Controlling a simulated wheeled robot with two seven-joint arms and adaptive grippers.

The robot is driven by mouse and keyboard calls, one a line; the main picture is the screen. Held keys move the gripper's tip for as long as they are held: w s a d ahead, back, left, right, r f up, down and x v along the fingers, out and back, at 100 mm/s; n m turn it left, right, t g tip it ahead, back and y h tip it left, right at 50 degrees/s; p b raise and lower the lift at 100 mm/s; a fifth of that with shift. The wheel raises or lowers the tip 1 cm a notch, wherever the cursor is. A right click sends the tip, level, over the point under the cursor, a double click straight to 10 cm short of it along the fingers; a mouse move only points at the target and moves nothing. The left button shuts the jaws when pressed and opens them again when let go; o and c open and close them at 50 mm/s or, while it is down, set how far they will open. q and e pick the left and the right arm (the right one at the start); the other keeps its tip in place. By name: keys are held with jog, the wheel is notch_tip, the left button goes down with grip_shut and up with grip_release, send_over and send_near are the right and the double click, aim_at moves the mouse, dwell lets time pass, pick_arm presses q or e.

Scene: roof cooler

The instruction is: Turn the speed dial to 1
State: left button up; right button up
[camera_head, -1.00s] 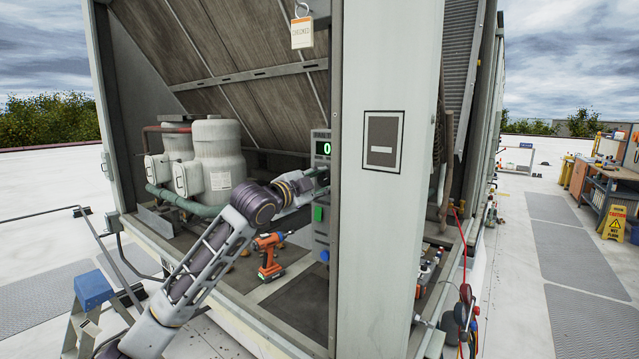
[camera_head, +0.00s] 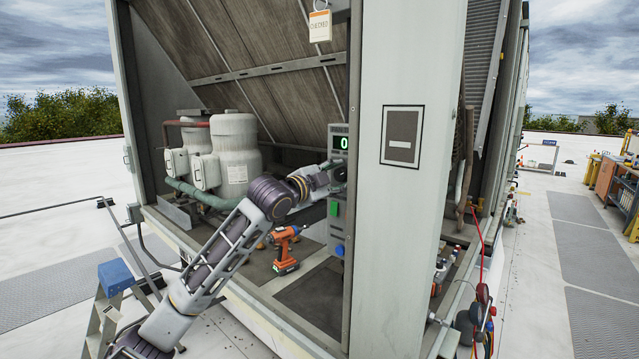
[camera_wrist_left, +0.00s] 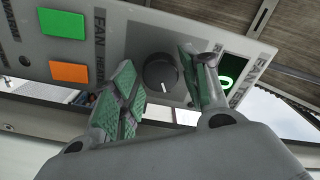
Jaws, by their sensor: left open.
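The speed dial (camera_wrist_left: 160,72) is a dark round knob with a white pointer mark on the grey control panel (camera_wrist_left: 120,38) in the left wrist view. My left gripper (camera_wrist_left: 160,60) is open, with one green-padded finger on each side of the dial. Whether the pads touch it I cannot tell. The green display (camera_wrist_left: 226,82) beside the dial shows 0, and the display in the head view (camera_head: 343,143) also reads 0. My right gripper is not in view.
A green button (camera_wrist_left: 62,23) and an orange button (camera_wrist_left: 70,72) sit on the panel. The pale cabinet post (camera_head: 399,230) stands just right of the panel. An orange drill (camera_head: 285,248) stands on the cabinet floor. A stepladder (camera_head: 108,290) is at lower left.

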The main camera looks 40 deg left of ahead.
pick_arm(q)
jog(key=s, duration=1.1)
jog(key=shift+s+a, duration=0.4)
jog(key=shift+a, duration=0.05)
dwell(0.4)
dwell(0.5)
